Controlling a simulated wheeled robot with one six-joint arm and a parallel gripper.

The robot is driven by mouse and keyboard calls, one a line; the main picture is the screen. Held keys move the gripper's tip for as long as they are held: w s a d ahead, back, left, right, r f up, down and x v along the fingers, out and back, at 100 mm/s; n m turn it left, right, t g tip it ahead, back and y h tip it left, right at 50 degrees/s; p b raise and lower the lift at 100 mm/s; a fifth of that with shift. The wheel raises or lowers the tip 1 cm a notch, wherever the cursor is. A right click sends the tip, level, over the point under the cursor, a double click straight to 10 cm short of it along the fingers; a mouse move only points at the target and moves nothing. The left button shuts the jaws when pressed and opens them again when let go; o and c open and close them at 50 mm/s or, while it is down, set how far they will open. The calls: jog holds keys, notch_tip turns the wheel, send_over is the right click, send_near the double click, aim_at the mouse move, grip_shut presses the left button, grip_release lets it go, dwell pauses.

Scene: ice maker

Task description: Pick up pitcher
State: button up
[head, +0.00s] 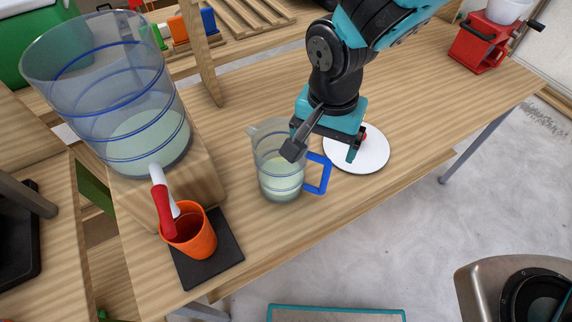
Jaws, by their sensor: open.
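The pitcher (279,177) is clear with blue bands and a blue handle (319,174) on its right side. It stands upright on the wooden table, with pale liquid in its lower part. My gripper (324,151) is open, at the pitcher's upper right, above the handle. One dark finger overlaps the pitcher's rim in the head view. The other finger is farther right, over the white plate. I cannot tell whether either finger touches the pitcher.
A large clear dispenser (105,95) stands on a wooden block at the left. An orange cup (190,236) sits below its red and white tap, on a black mat (220,258). A white plate (370,151) lies right of the pitcher. A red machine (481,42) stands at the far right.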

aim_at(318, 156)
jog(key=shift+w+a+f+p, duration=0.15)
jog(key=shift+f+p, duration=0.1)
jog(key=shift+f, duration=1.55)
jog(key=shift+a+f+p, duration=0.15)
jog(key=shift+f+p, duration=0.05)
jog(key=shift+f, duration=1.55)
jog(key=c, duration=1.4)
jog(key=shift+c, duration=0.2)
